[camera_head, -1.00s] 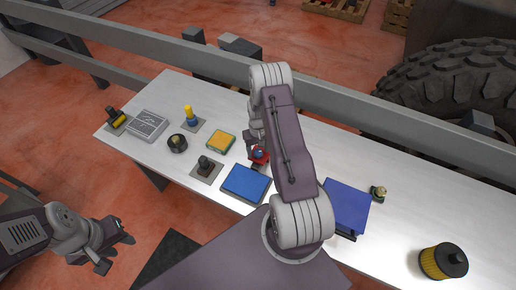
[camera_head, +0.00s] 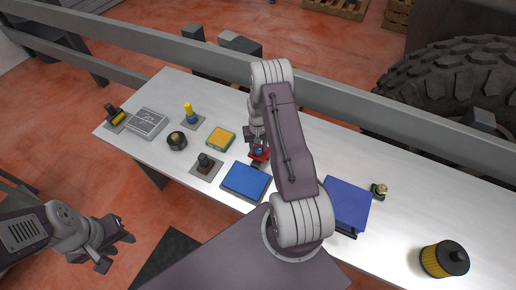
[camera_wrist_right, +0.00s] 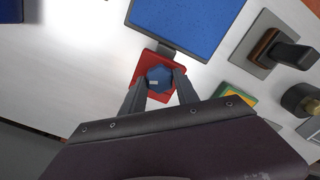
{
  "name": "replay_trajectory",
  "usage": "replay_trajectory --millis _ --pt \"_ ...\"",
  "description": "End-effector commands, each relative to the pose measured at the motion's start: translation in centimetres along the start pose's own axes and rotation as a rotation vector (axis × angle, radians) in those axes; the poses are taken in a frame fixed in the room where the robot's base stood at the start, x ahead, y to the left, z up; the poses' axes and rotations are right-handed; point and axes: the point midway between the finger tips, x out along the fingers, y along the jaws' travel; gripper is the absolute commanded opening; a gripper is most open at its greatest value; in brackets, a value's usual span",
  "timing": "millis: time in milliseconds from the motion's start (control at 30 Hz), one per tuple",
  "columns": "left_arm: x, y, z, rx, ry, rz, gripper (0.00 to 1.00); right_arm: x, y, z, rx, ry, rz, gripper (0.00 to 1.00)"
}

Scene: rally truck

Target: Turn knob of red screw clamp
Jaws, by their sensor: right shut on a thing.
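The red screw clamp (camera_wrist_right: 144,70) lies on the white workbench, with a blue knob (camera_wrist_right: 159,78) on its top. It also shows in the head view, as a red patch (camera_head: 259,157) partly hidden by my right arm. My right gripper (camera_wrist_right: 160,83) is shut on the blue knob, one finger at each side of it, in the right wrist view. My left gripper (camera_head: 118,246) is open and empty, off the bench at the lower left of the head view.
A blue pad (camera_head: 246,182) lies close in front of the clamp. A green and yellow block (camera_head: 220,138), a black knob on a plate (camera_head: 206,165) and a black round part (camera_head: 177,141) stand to the left. A blue-purple panel (camera_head: 346,204) and a yellow filter (camera_head: 444,259) are to the right.

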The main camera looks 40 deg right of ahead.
Motion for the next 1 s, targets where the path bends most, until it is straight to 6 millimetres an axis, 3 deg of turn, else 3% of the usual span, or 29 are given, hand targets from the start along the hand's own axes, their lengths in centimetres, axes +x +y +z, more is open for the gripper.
replay_trajectory --millis 500,1000 --pt "1.8 0.0 0.2 0.000 0.000 0.000 0.36 0.0 0.1 0.0 0.382 0.001 0.000 0.00" --pt "2.1 0.0 0.2 0.000 0.000 0.000 0.36 -0.2 0.1 -0.1 0.522 0.004 -0.001 0.00"
